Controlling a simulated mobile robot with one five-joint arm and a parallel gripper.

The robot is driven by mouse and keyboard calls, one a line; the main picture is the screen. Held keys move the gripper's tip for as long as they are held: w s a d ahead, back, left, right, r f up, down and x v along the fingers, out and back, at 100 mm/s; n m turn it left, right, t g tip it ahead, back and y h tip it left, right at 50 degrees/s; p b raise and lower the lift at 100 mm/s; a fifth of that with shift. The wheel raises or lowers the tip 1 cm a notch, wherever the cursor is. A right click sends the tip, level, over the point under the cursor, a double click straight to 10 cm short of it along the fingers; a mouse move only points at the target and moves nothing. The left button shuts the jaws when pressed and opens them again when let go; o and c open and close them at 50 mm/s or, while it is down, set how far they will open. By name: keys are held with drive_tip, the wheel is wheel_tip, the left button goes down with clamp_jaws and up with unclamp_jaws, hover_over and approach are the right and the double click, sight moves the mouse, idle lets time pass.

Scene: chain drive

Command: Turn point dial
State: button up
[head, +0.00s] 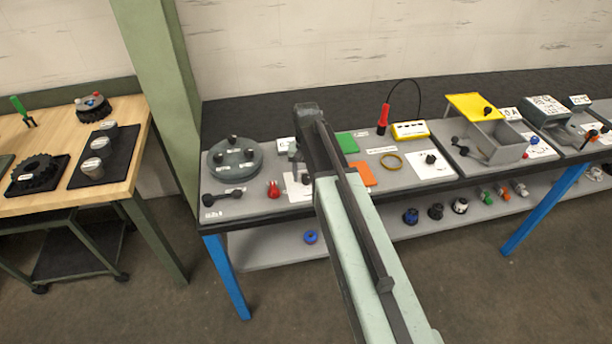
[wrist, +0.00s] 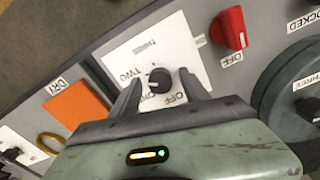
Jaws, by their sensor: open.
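A small black dial knob (wrist: 160,80) sits on a white plate (wrist: 133,52) in the wrist view. The word TWO and the word OFF are printed around it. My gripper (wrist: 160,76) is open, with one finger on each side of the knob; I cannot tell whether either finger touches it. In the head view my arm hangs over the bench and hides the knob, and only part of the white plate (head: 297,187) shows.
A red knob (wrist: 233,28) is to the right and an orange block (wrist: 76,105) to the left in the wrist view. A round grey fixture (head: 234,160) stands left on the bench. Another white plate with a black knob (head: 431,159) lies further right.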

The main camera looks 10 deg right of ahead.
sight(306, 177)
wheel_tip(306, 177, up, 8)
drive_tip(key=p, duration=0.8)
drive_tip(key=shift+f, duration=0.1)
drive_tip(key=s+f+n+b, duration=0.2)
drive_tip(key=s+n, duration=0.1)
drive_tip(key=s, duration=1.1)
drive_tip(key=shift+s, duration=0.2)
drive_tip(key=shift+s+a+f, duration=0.1)
